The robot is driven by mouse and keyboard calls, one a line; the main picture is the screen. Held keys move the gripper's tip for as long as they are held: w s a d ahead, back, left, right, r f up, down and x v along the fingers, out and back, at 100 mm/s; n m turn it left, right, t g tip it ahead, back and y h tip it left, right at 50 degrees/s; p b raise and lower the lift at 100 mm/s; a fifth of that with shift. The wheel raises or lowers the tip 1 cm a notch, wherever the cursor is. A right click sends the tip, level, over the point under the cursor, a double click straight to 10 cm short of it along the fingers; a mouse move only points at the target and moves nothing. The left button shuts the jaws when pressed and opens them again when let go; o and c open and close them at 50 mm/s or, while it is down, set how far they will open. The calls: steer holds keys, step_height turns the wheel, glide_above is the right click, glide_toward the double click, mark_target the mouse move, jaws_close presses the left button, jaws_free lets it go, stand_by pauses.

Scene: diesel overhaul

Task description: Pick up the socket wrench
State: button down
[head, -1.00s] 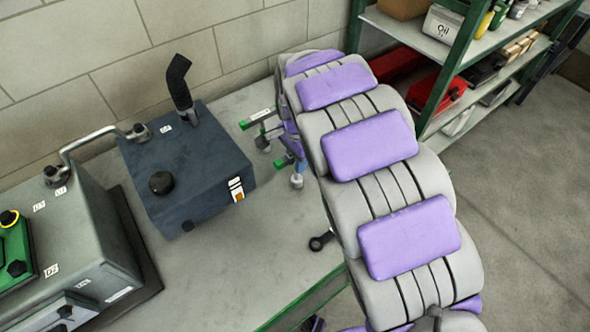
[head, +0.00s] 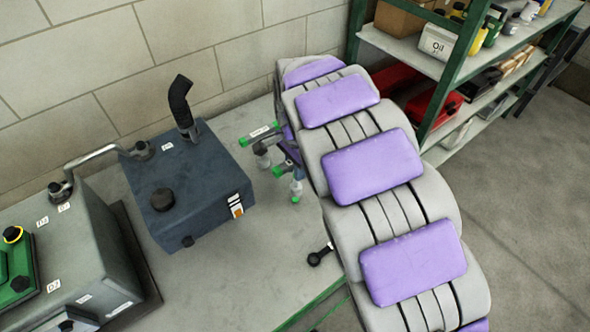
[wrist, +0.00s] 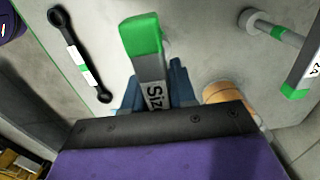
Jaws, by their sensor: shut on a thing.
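My gripper (wrist: 168,88) is shut on a grey socket wrench (wrist: 150,72) with a green end and a label reading "Siz". Part of this wrench is hidden behind the gripper's dark plate. In the head view, its green end (head: 278,172) sticks out to the left of my arm, just over the bench. A second socket wrench with green parts lies beside it, at the upper right of the wrist view (wrist: 272,28) and near the blue tank in the head view (head: 262,136). My arm hides most of the gripper in the head view.
A black ring spanner (wrist: 78,55) lies on the bench (head: 240,270); its end shows in the head view (head: 319,256). A dark blue tank (head: 195,180) and a grey machine (head: 85,245) stand to the left. A shelf (head: 430,100) stands behind right. The floor at right is clear.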

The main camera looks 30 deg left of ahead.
steer(key=s+d+r+p, duration=0.1)
steer(key=s+d, duration=0.4)
steer(key=s, duration=1)
steer(key=shift+d+p, duration=0.25)
steer(key=shift+p, duration=0.55)
steer(key=c, duration=1.4)
jaws_free()
steer(key=shift+c, duration=0.2)
jaws_close()
